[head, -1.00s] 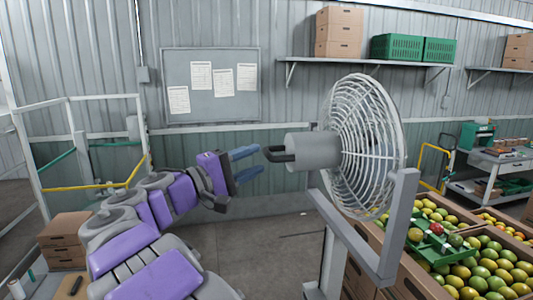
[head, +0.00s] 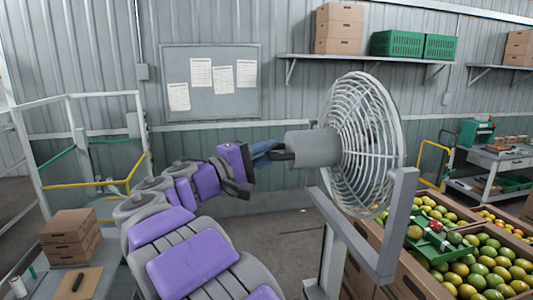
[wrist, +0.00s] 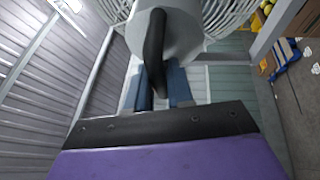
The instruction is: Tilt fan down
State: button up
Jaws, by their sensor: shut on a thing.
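The fan (head: 365,140) stands on a grey yoke stand right of centre, its round wire cage facing right over the produce crates. Its grey motor housing (head: 313,149) points left toward my arm, with a dark handle (head: 281,155) at the back. My gripper (head: 266,150) has its blue fingers at that handle and is shut on it. In the wrist view, the dark handle (wrist: 155,50) runs down from the housing (wrist: 178,32) to between the blue fingers (wrist: 162,88). The fingertips are partly hidden by the handle.
Cardboard boxes (head: 70,238) sit on a table at left. A railing (head: 95,186) stands behind them. The floor between arm and stand is clear.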

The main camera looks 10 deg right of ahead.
grip_shut()
notch_tip(320, 180, up, 9)
jog(key=d+m+g+y+p, duration=0.1)
jog(key=d+y+p, duration=0.1)
jog(key=p, duration=0.5)
jog(key=shift+f, duration=0.1)
jog(key=o, duration=0.6)
grip_release()
jog(key=shift+d, duration=0.15)
jog(key=shift+f, duration=0.1)
